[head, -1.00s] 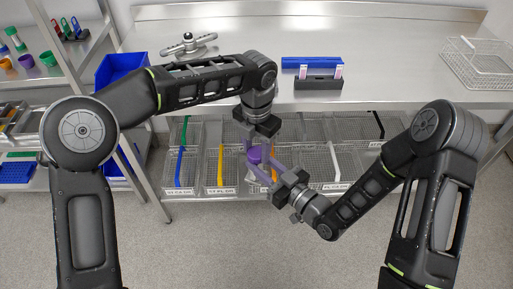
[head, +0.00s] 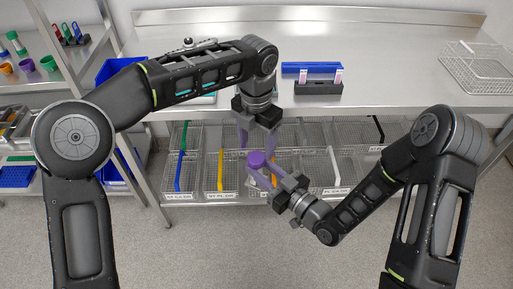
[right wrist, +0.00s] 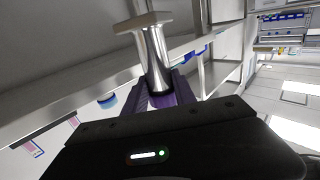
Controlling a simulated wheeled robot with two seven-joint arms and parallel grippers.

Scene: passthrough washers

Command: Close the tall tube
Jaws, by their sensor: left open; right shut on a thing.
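A steel table (head: 400,65) stands behind, with a dark rack (head: 318,86) holding pink-marked items and a wire basket (head: 478,68). Wire baskets with coloured handles, such as a yellow one (head: 221,168), fill the shelf below. A side shelf is at left. Floor in front is clear.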

